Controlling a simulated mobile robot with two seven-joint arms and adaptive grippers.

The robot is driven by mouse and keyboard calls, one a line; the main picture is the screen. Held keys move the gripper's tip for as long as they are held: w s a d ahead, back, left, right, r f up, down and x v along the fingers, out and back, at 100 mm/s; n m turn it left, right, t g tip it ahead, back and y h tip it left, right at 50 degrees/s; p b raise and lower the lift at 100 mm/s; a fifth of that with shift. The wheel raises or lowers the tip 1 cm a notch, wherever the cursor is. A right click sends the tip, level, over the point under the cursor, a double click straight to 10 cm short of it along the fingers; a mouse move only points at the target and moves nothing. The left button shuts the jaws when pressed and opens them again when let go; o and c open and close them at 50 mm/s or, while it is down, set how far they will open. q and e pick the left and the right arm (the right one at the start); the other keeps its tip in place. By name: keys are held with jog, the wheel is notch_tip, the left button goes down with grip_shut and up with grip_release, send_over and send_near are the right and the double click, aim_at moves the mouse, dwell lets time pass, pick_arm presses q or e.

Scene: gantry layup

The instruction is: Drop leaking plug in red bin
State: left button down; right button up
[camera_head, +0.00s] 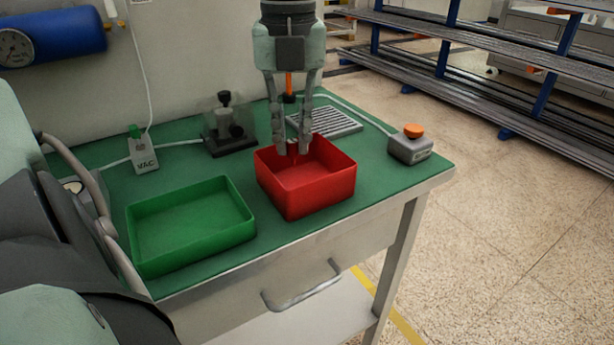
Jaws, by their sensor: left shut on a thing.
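The red bin (312,191) stands on the green-topped bench, right of the green bin. My left gripper (298,147) points straight down over the red bin, with its fingertips at about rim height inside the bin's outline. It is shut on a small dark piece, presumably the plug (293,149), which is mostly hidden between the fingertips. Any leak mark on it is too small to make out. The part of the red bin's floor that shows looks empty. My right gripper cannot be made out.
The green bin (191,226) looks empty. A black-knobbed fixture (226,128), a VAC unit (145,156) and a slotted grey plate (329,122) stand behind the bins. A grey box with an orange button (410,146) sits at the right. My arm parts fill the left edge.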

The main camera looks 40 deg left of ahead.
pick_arm(q)
jog(key=c, duration=1.4)
grip_release()
notch_tip(320, 180, up, 12)
